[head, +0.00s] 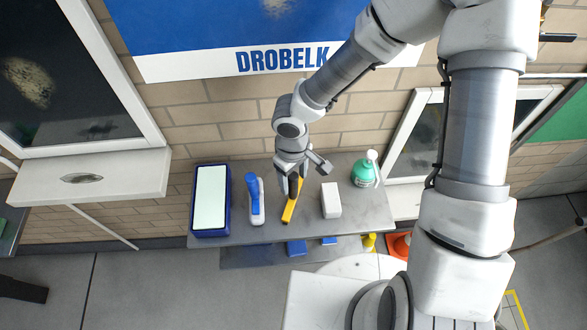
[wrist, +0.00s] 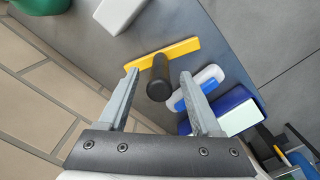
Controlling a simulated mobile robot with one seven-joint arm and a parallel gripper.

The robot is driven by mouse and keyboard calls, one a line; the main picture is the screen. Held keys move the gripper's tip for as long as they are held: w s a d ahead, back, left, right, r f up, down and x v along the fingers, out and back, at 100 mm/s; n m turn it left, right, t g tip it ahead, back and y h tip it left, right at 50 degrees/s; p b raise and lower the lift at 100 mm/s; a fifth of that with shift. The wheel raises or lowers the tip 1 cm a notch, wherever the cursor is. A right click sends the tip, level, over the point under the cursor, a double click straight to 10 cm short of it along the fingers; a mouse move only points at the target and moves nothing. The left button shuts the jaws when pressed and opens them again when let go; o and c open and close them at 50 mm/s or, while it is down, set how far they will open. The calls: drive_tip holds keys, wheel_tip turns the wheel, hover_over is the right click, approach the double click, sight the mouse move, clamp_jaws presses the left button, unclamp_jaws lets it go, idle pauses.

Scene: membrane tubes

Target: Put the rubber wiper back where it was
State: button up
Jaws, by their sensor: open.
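The rubber wiper (head: 289,213) has a yellow bar and a black handle, and it lies on the grey shelf (head: 352,222) below the brick wall. In the wrist view its yellow bar (wrist: 187,48) lies on the shelf and its black handle (wrist: 159,80) points up toward the camera. My gripper (head: 291,189) is over the wiper from above. In the wrist view my open gripper (wrist: 159,74) has one finger on each side of the handle, with a visible gap to both. The head view partly hides the handle behind the gripper.
Blue items (head: 297,248) sit lower down.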

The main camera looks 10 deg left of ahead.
wheel_tip(320, 180, up, 12)
drive_tip(key=p, duration=0.2)
drive_tip(key=shift+p, duration=0.3)
drive_tip(key=shift+r, duration=0.1)
